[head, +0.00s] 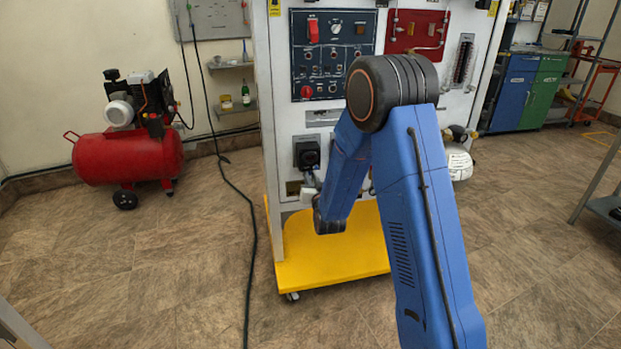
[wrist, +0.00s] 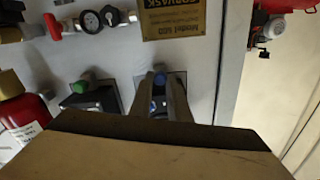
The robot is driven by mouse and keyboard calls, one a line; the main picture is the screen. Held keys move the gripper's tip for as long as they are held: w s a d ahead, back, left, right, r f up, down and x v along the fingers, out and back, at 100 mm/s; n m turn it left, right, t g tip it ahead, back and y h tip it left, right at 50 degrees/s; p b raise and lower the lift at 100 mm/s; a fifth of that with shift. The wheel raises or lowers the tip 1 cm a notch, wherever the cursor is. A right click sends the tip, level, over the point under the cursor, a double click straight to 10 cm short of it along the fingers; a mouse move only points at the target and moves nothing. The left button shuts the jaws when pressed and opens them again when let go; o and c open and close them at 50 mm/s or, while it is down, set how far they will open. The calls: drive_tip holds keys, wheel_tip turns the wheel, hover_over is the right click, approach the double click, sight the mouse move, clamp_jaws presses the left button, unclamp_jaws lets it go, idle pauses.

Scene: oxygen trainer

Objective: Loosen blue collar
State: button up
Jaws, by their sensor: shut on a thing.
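The blue collar (wrist: 159,79) shows in the wrist view as a small blue piece between the two fingers of my gripper (wrist: 163,88), in front of a dark fitting on the grey panel. The fingers are shut on it. The wrist housing hides the lower part of the view. In the head view my blue arm reaches down to the lower left of the trainer panel (head: 283,110). The gripper end is small there, and the collar cannot be made out.
A green-topped fitting (wrist: 80,86) sits just left of my gripper, with a red cylinder (wrist: 22,112) further left. A gauge (wrist: 90,21) and a gold plate (wrist: 172,18) are above. The trainer's yellow base (head: 325,258) juts out below. A red compressor (head: 128,157) stands left.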

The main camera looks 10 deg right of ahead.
clamp_jaws()
drive_tip(key=shift+n, duration=2.3)
drive_tip(key=o, duration=0.5)
unclamp_jaws()
drive_tip(key=shift+o, duration=0.2)
drive_tip(key=shift+s, duration=0.1)
